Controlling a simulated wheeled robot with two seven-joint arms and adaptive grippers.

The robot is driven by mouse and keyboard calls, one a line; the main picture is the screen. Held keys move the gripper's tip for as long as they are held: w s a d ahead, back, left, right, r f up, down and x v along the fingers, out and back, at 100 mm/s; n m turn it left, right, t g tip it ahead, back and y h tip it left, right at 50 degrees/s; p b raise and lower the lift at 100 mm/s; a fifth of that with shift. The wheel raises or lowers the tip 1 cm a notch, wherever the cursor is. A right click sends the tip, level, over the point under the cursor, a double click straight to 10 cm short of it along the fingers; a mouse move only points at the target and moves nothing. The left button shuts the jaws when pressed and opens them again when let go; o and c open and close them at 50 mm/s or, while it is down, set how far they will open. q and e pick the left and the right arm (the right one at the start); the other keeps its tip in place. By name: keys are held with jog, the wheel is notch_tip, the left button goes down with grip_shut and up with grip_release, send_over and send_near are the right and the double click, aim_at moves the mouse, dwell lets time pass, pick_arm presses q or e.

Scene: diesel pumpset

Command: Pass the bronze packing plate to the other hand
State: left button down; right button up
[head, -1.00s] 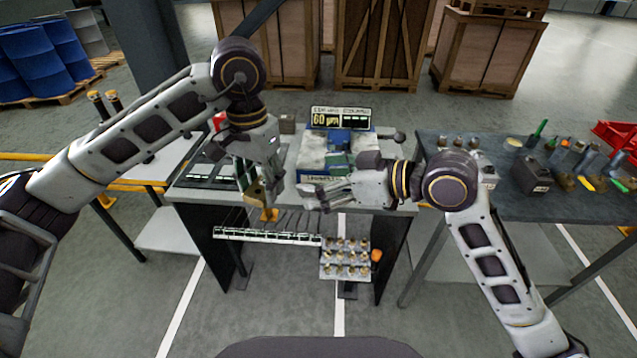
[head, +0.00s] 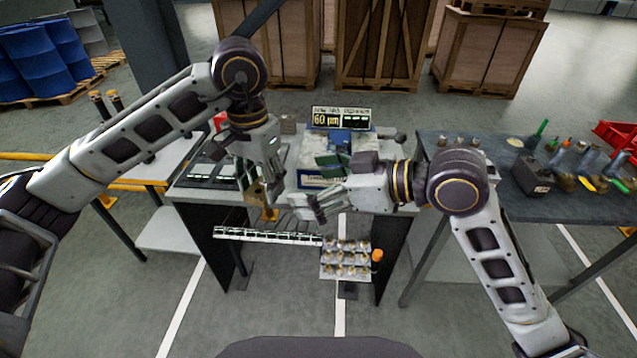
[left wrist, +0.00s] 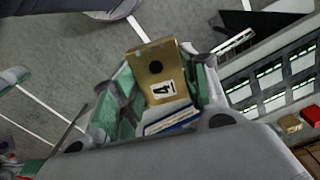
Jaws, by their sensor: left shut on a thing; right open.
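The bronze packing plate (head: 254,192) is a small gold-coloured plate with a dark round hole and a label reading 4, clear in the left wrist view (left wrist: 157,68). My left gripper (head: 258,182) is shut on it, with green finger pads on both sides, and holds it in front of the bench. My right gripper (head: 308,207) is open and empty. Its fingers point left, a short way to the right of the plate and apart from it.
A bench (head: 203,197) carries a device with a 60 µm display (head: 342,118). A rack of brass-coloured parts (head: 345,262) hangs below its front edge. A dark table (head: 480,195) with bottles and a black box (head: 532,174) stands at right.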

aim_at(261, 186)
jog(key=shift+x, duration=5.55)
jog(key=shift+s+f, duration=0.1)
jog(key=shift+c, duration=0.3)
jog(key=c, duration=1.4)
pick_arm(q)
jog(key=c, duration=0.7)
grip_release()
pick_arm(e)
jog(key=shift+c, duration=0.7)
pick_arm(q)
jog(key=shift+r, duration=0.15)
notch_tip(261, 186, up, 12)
jog(key=shift+f, duration=0.2)
jog(key=shift+w, duration=0.1)
